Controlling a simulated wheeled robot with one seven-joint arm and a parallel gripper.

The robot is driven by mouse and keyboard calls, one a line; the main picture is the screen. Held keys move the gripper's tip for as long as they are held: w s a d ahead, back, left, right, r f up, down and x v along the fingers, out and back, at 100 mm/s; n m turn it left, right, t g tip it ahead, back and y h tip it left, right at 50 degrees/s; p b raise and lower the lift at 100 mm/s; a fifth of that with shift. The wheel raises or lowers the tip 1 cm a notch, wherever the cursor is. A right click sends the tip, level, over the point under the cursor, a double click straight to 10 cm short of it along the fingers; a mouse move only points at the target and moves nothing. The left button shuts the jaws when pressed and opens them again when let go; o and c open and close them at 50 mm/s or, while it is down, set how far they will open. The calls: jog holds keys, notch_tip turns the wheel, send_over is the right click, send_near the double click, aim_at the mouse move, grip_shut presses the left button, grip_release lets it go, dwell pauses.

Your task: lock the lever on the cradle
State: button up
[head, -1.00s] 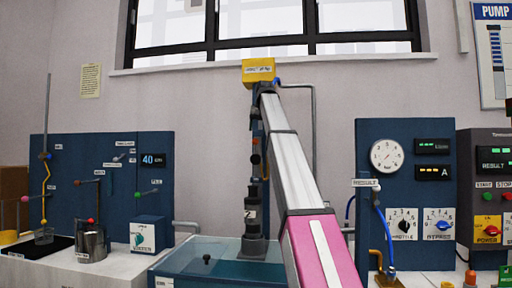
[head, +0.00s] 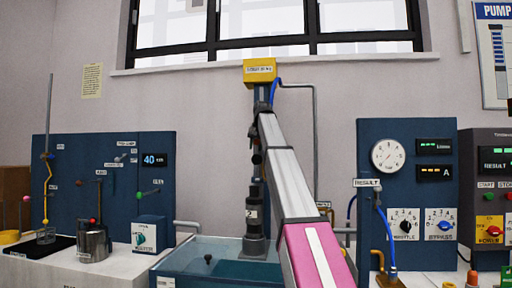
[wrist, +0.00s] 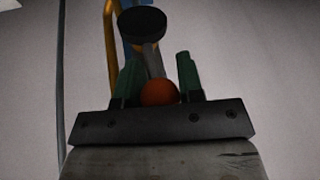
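In the wrist view, an orange ball knob (wrist: 158,94) sits between the two green fingers of my gripper (wrist: 156,65) and fills the gap, seemingly touching both. A grey rod, the lever (wrist: 153,60), runs from the knob to a black round part (wrist: 142,24). In the head view, the dark pump tube (head: 252,212) stands upright at the column under a yellow labelled box (head: 260,71). My arm crosses in front of the column there, and my fingers, the knob and most of the cradle are hidden or too small to tell.
A blue tank with a clear lid (head: 205,262) stands below the column. A gauge panel (head: 407,190) is to the right, and a blue panel with small levers (head: 105,180) to the left. A yellow pipe (wrist: 111,45) and a blue part pass close behind the lever.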

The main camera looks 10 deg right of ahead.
grip_shut()
jog(key=shift+s+a+f+t, duration=0.2)
jog(key=shift+s+t, duration=0.1)
jog(key=shift+s, duration=0.25)
jog(key=s+a+f+n+t+h, duration=0.2)
jog(key=s+a+f+t+h, duration=0.1)
jog(key=s+f+t, duration=0.9)
jog(key=shift+s+a+f+t, duration=0.2)
jog(key=shift+a+f+t, duration=0.45)
jog(key=shift+f, duration=1.5)
jog(key=shift+d, duration=0.15)
jog(key=o, duration=0.9)
grip_release()
